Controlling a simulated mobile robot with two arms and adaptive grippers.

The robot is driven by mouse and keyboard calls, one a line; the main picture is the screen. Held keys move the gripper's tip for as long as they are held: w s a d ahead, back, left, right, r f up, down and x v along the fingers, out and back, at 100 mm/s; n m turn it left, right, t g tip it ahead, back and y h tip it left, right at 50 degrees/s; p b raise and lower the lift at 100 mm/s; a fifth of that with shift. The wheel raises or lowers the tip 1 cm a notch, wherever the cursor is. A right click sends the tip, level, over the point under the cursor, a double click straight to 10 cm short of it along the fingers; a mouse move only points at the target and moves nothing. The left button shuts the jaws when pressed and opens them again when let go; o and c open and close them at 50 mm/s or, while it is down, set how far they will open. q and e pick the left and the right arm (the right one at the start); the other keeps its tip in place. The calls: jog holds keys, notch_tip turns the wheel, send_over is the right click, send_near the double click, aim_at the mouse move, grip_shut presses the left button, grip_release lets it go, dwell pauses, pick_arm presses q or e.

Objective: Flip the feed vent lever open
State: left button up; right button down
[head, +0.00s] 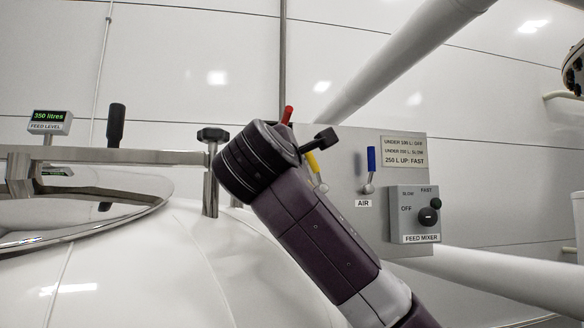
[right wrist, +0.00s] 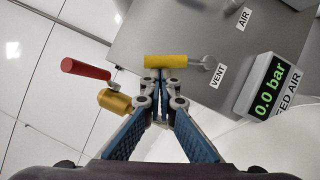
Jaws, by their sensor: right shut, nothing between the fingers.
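The feed vent lever has a yellow handle (right wrist: 167,61) on a metal stem, beside the VENT label (right wrist: 218,76) on a grey panel. In the head view the yellow handle (head: 312,162) shows partly behind my right wrist, tilted up and to the left from its pivot. My right gripper (right wrist: 162,76) is shut and empty. Its fingertips are right at the yellow handle in the right wrist view; I cannot tell whether they touch it. My left gripper is out of view.
A red handle (right wrist: 86,69) and a brass cylinder (right wrist: 114,101) are left of the fingers. A "0.0 bar" display (right wrist: 275,90) is at the right. A blue AIR lever (head: 370,160) and the feed mixer switch box (head: 414,214) share the panel. A white tank (head: 130,270) fills the lower left.

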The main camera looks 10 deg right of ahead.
jog(key=shift+d+r+m+g, duration=0.4)
jog(key=shift+d+r+m, duration=0.3)
jog(key=shift+m, duration=0.4)
jog(key=shift+s+d+r, duration=0.1)
jog(key=shift+d+r, duration=0.3)
jog(key=shift+d, duration=0.35)
